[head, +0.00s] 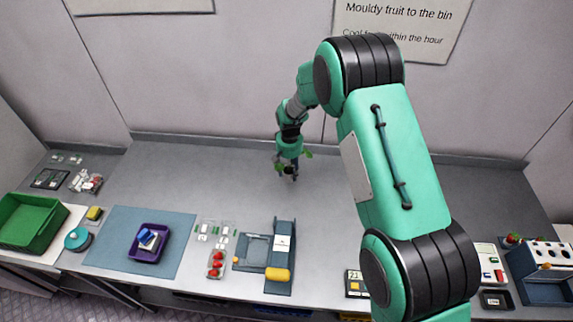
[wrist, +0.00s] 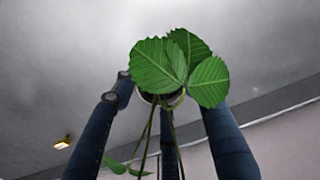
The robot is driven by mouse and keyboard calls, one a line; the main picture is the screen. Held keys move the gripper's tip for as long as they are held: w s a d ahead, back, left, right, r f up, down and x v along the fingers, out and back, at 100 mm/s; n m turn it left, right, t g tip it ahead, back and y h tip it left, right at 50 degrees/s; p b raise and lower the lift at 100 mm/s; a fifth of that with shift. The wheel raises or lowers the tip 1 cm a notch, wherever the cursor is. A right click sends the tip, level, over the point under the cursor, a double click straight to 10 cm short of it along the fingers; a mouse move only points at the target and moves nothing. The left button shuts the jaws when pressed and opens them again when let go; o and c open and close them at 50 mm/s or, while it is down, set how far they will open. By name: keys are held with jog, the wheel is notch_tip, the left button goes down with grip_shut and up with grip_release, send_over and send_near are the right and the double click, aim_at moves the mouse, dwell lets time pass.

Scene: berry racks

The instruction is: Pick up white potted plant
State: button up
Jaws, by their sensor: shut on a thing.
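The potted plant shows in the wrist view as several broad green serrated leaves (wrist: 180,68) above a small round pot mostly hidden under them. Thin stems hang down from it, with a small leaf at the lower left. The dark blue fingers of my gripper (wrist: 165,105) are closed around the pot from several sides. In the head view my gripper (head: 288,172) is over the back middle of the grey bench, and green leaves of the plant (head: 308,153) stick out beside it. The pot's colour cannot be made out clearly.
The bench (head: 200,165) is bare around my gripper. Along its front are a green crate (head: 38,222), a purple tray (head: 150,254) on a blue mat (head: 100,255), clear punnets (head: 215,262) and a scale-like device (head: 258,252). A rack (head: 541,270) stands at the right.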

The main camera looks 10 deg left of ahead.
jog(key=s+d, duration=0.3)
jog(key=s, duration=0.5)
jog(key=shift+r, duration=0.4)
